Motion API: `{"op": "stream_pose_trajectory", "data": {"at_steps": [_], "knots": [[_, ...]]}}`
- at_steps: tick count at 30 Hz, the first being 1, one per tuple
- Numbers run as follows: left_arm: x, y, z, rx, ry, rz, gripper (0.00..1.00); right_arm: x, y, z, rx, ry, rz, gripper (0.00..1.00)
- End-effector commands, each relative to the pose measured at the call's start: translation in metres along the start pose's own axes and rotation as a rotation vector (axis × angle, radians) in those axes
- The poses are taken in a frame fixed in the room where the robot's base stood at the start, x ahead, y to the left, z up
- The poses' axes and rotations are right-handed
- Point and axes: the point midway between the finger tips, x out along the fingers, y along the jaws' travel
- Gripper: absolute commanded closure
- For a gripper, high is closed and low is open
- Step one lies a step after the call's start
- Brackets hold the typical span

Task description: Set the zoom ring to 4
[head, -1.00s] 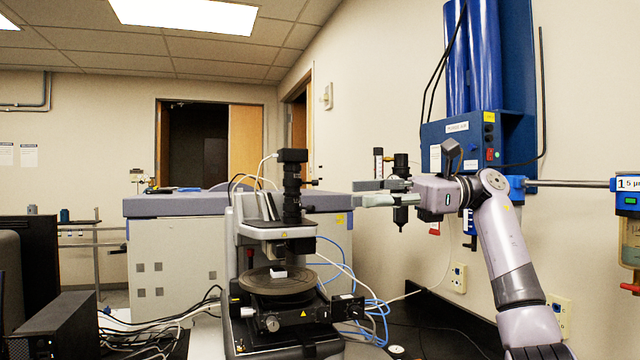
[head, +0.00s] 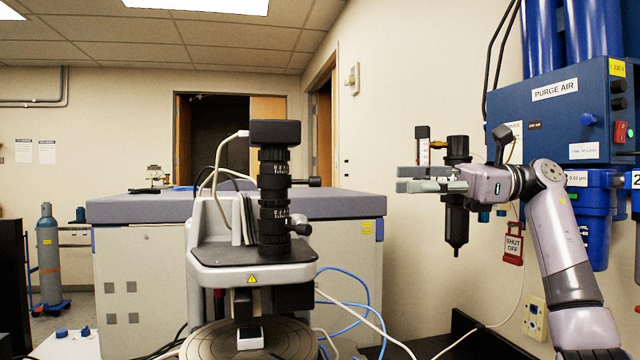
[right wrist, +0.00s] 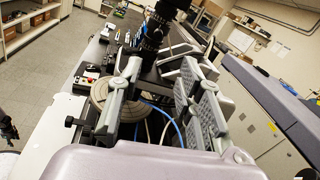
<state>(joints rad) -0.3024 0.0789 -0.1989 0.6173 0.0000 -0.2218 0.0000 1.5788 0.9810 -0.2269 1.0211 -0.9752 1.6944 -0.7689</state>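The stylus profiler has an upright black optics tube (head: 273,195) with ridged rings. White scale marks show on an upper ring (head: 273,168) and a lower ring (head: 273,217); the digits are too small to read, and I cannot tell which is the zoom ring. A small knob sticks out to the right near the lower ring. The tube also shows in the right wrist view (right wrist: 152,35), beyond the fingers. My right gripper (head: 400,179) is open and empty, right of the tube and apart from it, fingers pointing left. In the right wrist view its fingers (right wrist: 161,72) are spread wide. My left gripper is out of view.
The profiler's round stage (head: 205,345) holds a small white block (head: 250,338) below the tube. A large grey cabinet (head: 140,290) stands behind. A black filter (head: 457,215) and blue purge-air unit (head: 565,110) hang on the right wall. Blue and white cables run right of the profiler.

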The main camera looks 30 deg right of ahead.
Motion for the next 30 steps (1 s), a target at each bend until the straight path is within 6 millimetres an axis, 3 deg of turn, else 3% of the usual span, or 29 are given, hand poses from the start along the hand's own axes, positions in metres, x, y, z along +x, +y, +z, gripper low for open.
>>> {"op": "stream_pose_trajectory", "data": {"at_steps": [18, 24, 30], "knots": [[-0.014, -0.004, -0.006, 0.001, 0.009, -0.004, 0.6, 0.129, 0.001, 0.001, 0.0, 0.001, 0.004, 0.66], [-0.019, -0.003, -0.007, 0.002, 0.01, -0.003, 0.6, 0.154, 0.001, 0.001, 0.002, 0.0, 0.003, 0.66], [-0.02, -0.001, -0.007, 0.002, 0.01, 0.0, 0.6, 0.162, 0.001, 0.0, 0.001, -0.001, 0.001, 0.66]]}}
